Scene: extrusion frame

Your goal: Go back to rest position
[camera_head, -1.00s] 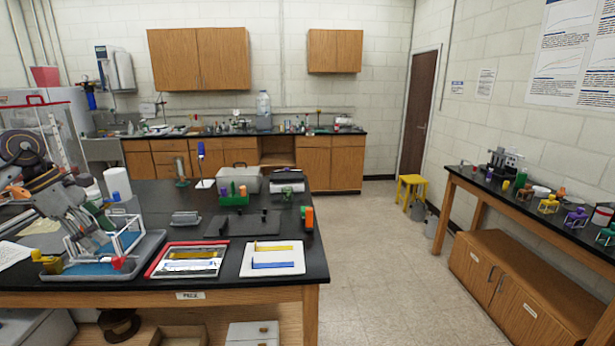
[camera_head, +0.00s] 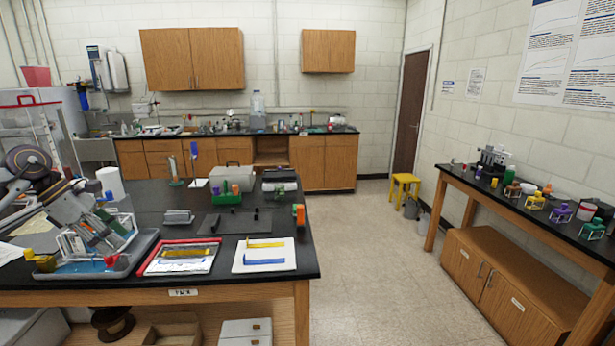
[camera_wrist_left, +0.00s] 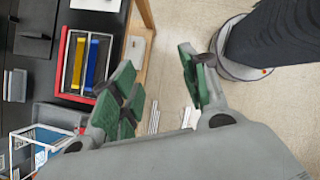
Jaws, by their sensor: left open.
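My left gripper (camera_head: 106,222) hangs above the grey tray at the left of the bench, where it partly hides the white-barred frame (camera_head: 72,243) in the head view. In the left wrist view the two green-padded fingers of the gripper (camera_wrist_left: 160,88) stand wide apart with nothing between them. The frame (camera_wrist_left: 38,140) shows at the lower left of that view, apart from the fingers. My right gripper is in neither view.
The grey tray (camera_head: 140,247) stands on the black bench (camera_head: 150,202). Beside it lie a red-rimmed tray (camera_head: 150,262) and a white tray (camera_head: 240,265) with yellow and blue bars. A side bench (camera_head: 500,197) stands at the right.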

